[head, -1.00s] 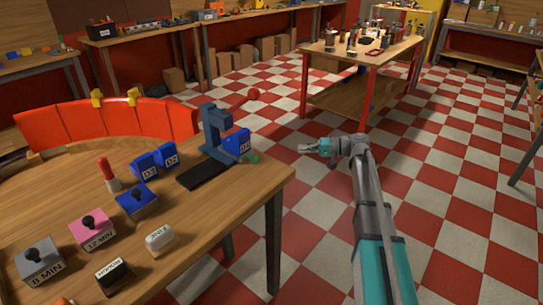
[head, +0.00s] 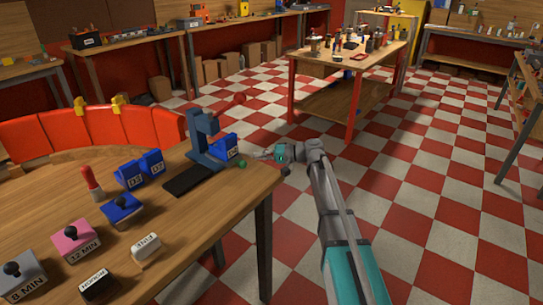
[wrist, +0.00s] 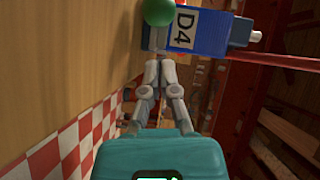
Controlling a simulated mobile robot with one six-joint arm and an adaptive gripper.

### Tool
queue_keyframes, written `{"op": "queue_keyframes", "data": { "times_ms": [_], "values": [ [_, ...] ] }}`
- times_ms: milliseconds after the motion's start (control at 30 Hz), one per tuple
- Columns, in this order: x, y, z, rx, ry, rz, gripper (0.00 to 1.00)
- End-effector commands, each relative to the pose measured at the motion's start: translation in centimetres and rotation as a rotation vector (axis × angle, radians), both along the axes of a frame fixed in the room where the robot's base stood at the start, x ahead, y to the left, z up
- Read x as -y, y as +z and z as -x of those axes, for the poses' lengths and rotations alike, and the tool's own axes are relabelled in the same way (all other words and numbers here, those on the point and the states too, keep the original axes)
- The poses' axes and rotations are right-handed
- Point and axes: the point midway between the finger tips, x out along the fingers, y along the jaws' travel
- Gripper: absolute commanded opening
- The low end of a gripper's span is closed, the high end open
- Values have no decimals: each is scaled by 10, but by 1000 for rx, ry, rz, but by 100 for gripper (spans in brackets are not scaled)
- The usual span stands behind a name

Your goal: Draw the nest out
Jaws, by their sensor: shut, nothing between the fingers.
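I cannot make out a nest in either view. My gripper (head: 256,155) is shut and empty, just right of the blue block marked D4 (head: 228,149) at the table's right end. In the wrist view my gripper (wrist: 154,66) has its fingertips together close to the D4 block (wrist: 212,30) and a green ball (wrist: 159,11); contact cannot be told. A blue upright stand (head: 204,138) with a black base and a red-knobbed lever (head: 239,98) is beside the block. An orange-red curved wall (head: 108,125) stands at the table's back.
The wooden table (head: 190,215) also bears blue blocks marked D3 (head: 130,175) and D2 (head: 152,162), a red-handled tool (head: 91,180), and knobbed timer blocks (head: 76,240). A cluttered workbench (head: 325,58) stands behind. The checkered floor at right is clear.

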Motion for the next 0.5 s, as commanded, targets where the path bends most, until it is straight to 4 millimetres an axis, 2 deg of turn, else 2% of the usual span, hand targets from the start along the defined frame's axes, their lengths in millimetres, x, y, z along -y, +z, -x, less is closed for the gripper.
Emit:
{"op": "queue_keyframes", "data": {
  "times_ms": [33,200,500],
  "values": [
    [-5,-3,7,0,0,0,0],
    [-16,-5,16,0,1,0,0],
    [-20,-5,19,0,0,0,0]
  ]
}}
